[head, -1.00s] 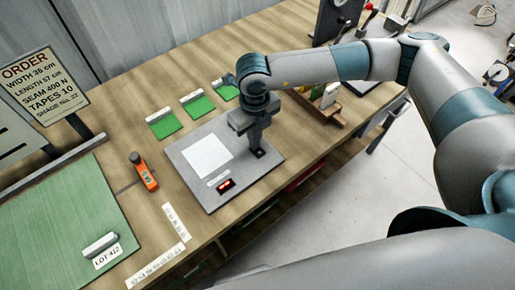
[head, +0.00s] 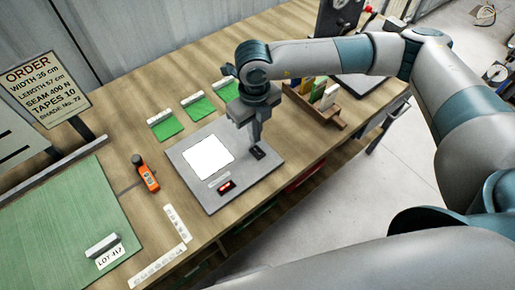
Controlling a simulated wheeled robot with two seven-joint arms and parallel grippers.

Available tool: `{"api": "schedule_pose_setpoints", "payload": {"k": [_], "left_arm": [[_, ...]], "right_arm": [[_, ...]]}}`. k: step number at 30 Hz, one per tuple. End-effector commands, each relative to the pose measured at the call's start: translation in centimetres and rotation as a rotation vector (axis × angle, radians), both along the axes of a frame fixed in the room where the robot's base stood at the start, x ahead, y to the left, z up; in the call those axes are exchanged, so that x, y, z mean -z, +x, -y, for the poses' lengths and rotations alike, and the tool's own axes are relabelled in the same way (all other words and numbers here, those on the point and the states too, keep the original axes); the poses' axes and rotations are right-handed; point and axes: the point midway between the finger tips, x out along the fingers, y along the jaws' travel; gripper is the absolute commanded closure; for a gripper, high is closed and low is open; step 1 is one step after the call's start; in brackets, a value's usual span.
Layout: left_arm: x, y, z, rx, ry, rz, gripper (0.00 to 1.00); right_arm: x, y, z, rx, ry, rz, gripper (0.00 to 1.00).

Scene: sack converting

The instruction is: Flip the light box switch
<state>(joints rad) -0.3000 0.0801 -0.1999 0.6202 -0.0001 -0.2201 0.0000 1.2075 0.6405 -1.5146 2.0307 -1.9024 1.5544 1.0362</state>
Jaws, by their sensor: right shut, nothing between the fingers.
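The light box (head: 190,162) is a flat grey plate on the wooden bench, with a square panel (head: 208,157) that glows bright white. A small black switch (head: 257,153) sits at its right side. My right gripper (head: 255,140) points down just above the switch, with its fingers shut and nothing between them. I cannot tell whether the fingertips touch the switch. My left gripper is not in view.
An orange handheld device (head: 146,174) lies left of the light box. Green swatches (head: 199,106) lie behind it, and a wooden rack (head: 317,106) stands to the right. A white ruler (head: 176,222) and a green mat (head: 70,220) are at the front left.

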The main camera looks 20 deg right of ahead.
Motion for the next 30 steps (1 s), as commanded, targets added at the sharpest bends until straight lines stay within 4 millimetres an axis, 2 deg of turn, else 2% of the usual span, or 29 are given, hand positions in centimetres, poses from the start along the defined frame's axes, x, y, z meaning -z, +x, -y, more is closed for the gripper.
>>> {"api": "schedule_pose_setpoints", "payload": {"k": [12, 30], "left_arm": [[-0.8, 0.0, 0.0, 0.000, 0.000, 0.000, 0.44], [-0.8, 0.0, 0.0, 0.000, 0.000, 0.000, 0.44]], "right_arm": [[-2.6, 0.0, 0.0, 0.001, 0.000, 0.001, 1.00], [-2.6, 0.0, 0.0, 0.000, 0.000, 0.001, 1.00]]}}
